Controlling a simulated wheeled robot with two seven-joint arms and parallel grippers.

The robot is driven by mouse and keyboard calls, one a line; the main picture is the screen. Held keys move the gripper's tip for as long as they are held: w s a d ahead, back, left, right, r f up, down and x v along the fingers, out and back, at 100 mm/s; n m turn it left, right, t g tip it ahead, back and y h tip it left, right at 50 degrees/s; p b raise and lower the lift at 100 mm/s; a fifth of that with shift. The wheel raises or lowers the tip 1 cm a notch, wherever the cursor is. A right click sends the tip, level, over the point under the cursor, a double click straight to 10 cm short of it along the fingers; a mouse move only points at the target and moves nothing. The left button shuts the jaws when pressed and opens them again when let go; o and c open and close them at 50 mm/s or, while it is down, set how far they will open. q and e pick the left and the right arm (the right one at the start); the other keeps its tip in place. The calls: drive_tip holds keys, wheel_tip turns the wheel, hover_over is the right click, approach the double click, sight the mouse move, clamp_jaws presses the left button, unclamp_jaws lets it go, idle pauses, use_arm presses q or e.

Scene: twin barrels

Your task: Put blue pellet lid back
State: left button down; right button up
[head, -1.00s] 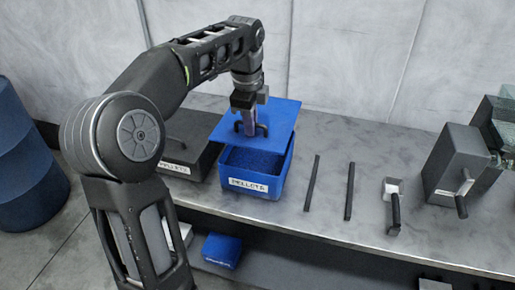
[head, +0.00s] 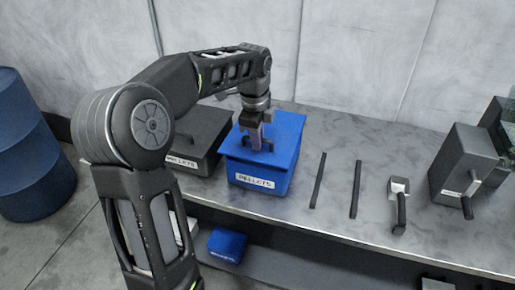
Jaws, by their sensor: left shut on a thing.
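The blue lid (head: 283,128) lies over the top of the blue pellet box (head: 274,179), which has a white label reading PELLETS on its front. The lid covers the opening, so the pellets inside are hidden. Its left front corner sticks out a little past the box; whether it is fully seated I cannot tell. My left gripper (head: 257,143) points down and is shut on the dark handle on the lid. My right gripper is not in view.
A dark lidded pellet box (head: 198,139) stands left of the blue box. Two dark bars (head: 319,181), a hand tool (head: 399,203) and a grey machine (head: 464,168) are on the right of the counter (head: 370,145). A smaller blue box (head: 227,245) sits on the shelf below. A blue barrel (head: 25,150) stands at left.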

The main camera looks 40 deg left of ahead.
use_arm(q)
drive_tip(key=shift+f, duration=1.85)
drive_tip(key=shift+f, duration=0.1)
drive_tip(key=c, duration=1.5)
unclamp_jaws()
wheel_tip(320, 180, up, 12)
drive_tip(key=s, duration=0.1)
drive_tip(key=shift+s+d, duration=0.3)
drive_tip(key=shift+s, duration=0.05)
